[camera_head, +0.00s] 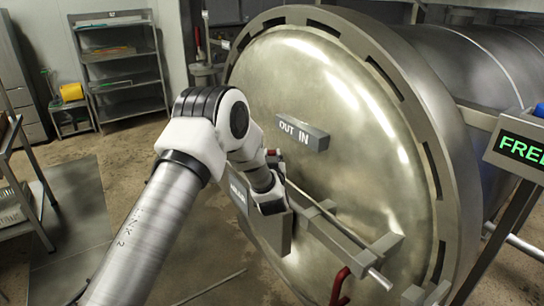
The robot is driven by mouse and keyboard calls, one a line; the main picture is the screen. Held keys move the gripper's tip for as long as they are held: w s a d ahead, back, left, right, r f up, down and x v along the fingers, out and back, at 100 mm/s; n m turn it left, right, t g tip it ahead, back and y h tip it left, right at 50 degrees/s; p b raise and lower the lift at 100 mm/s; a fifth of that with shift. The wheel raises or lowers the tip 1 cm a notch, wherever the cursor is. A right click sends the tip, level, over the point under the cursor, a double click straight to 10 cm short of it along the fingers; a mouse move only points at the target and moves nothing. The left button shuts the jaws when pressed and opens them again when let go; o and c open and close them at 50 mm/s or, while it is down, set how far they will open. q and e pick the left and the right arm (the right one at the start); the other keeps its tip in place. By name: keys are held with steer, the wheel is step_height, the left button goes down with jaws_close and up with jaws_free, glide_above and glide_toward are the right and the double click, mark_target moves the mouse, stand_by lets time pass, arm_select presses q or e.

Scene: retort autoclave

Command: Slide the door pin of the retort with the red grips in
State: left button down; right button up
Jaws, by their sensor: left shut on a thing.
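The retort's big round metal door (330,90) faces me, closed against the vessel, with a small block (303,134) marked OUT and IN. The door pin (335,222) is a thin grey rod running slantwise across the lower door through a bracket (384,246); its end (379,279) shows at the lower right. A red grip (340,287) shows below it. My left gripper (272,205) is at the upper left end of the pin and shut on it. The wrist and a grey block hide the exact contact. My right gripper is out of view.
A panel (520,148) with green letters starting FREE stands at the right edge. Metal shelves (120,70) stand at the back left, and a rack (30,200) stands at the left edge. The floor (85,215) between the rack and my arm is clear.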

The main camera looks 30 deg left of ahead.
arm_select(q)
steer(key=shift+d, duration=0.25)
steer(key=s+d, duration=0.1)
steer(key=d, duration=0.1)
steer(key=s+d+b, duration=0.1)
steer(key=d, duration=0.1)
steer(key=s+d, duration=0.1)
steer(key=d, duration=0.2)
steer(key=shift+b, duration=0.35)
steer(key=c, duration=1.2)
jaws_free()
steer(key=shift+o, duration=1.3)
steer(key=shift+d, duration=0.15)
steer(key=shift+d+r, duration=0.1)
steer(key=shift+s, duration=0.1)
